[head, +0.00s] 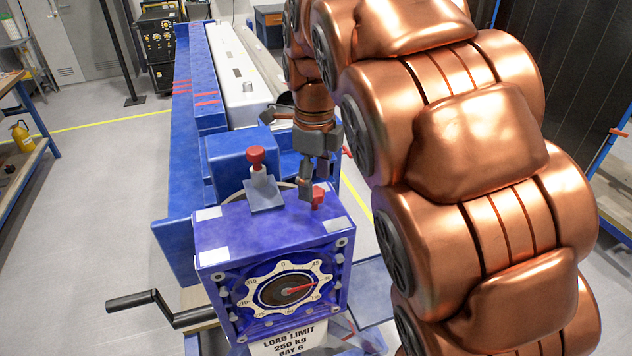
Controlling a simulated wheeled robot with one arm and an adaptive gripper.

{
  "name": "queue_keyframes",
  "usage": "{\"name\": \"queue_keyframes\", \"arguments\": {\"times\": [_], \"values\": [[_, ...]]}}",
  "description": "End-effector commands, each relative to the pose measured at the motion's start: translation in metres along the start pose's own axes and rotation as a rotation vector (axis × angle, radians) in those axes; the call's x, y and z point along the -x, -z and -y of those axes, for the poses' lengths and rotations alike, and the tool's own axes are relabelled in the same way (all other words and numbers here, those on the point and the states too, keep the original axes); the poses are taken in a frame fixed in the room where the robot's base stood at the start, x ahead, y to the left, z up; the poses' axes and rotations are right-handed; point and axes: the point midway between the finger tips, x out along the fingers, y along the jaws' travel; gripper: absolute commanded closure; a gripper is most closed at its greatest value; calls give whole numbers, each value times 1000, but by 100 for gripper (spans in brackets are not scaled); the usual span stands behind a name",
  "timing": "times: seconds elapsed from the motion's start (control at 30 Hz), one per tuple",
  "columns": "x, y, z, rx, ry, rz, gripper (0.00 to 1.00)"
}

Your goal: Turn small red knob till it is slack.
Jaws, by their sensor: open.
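My gripper (309,192) is open and points down over the top of the blue-purple jig housing (285,222). A small red knob (319,195) shows at its fingertips, on the right part of the housing top. The fingers partly hide it, and I cannot tell whether they touch it. A second red knob (256,157) stands on a pale stem on a grey plate, left of my gripper and apart from it.
A dial with a red pointer (288,289) is on the housing front, above a load limit sign (289,340). A black crank handle (150,300) sticks out to the left. A long blue bed (205,100) runs behind.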

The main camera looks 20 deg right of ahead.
Motion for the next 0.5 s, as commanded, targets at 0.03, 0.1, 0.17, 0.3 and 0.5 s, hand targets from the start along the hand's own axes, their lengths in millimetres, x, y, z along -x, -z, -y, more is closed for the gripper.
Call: {"name": "queue_keyframes", "arguments": {"times": [0.03,0.1,0.17,0.3,0.5], "values": [[-3,1,-1,0,-4,-2,34],[-8,1,-1,0,-4,-3,34],[-12,0,-1,0,-2,-2,34],[-18,0,0,1,0,0,34],[-20,0,0,1,0,-1,34]]}}
